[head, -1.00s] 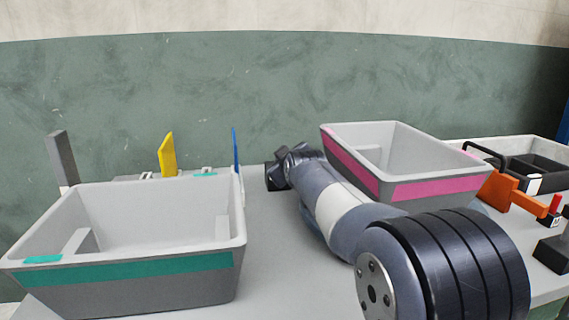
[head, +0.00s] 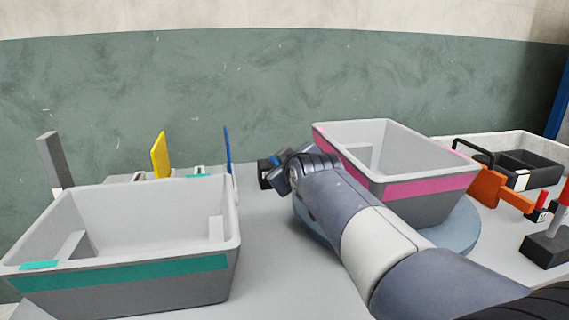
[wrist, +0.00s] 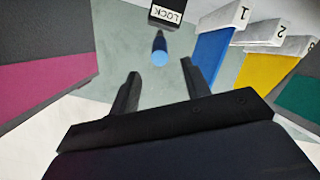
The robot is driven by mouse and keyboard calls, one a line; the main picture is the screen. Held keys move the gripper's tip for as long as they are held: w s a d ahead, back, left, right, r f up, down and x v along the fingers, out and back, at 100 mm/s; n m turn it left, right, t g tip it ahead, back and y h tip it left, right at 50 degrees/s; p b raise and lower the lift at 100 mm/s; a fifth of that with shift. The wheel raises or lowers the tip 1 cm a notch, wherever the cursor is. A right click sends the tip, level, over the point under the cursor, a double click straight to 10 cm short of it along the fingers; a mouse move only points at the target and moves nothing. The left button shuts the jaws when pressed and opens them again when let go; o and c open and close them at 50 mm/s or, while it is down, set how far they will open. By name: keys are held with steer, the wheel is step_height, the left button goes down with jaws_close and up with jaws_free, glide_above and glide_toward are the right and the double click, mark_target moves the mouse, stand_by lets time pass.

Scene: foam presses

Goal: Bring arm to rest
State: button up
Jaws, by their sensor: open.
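My gripper (wrist: 160,72) is open and empty in the wrist view, its two dark fingers apart. Beyond them is a black block labelled LOCK (wrist: 166,14) with a blue-tipped rod (wrist: 160,56); the rod appears between the fingers, but I cannot tell how far away it is. In the head view my arm reaches from the lower right to the table's middle, and my gripper (head: 279,172) is small and partly hidden behind the wrist. It is between the teal-striped bin and the pink-striped bin.
The teal-striped bin (head: 130,275) stands at left, the pink-striped bin (head: 430,187) right of my arm, over a round blue-grey disc (head: 462,232). Numbered blue (wrist: 212,58) and yellow (wrist: 262,80) plates stand nearby. An orange-handled device (head: 490,187) and black tray (head: 530,168) are at right.

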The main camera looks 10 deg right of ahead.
mark_target(277, 162)
stand_by(0.3)
steer(key=b+x, duration=0.1)
steer(key=x, duration=0.9)
steer(key=shift+w+f+b, duration=0.15)
steer(key=shift+w+b, duration=0.2)
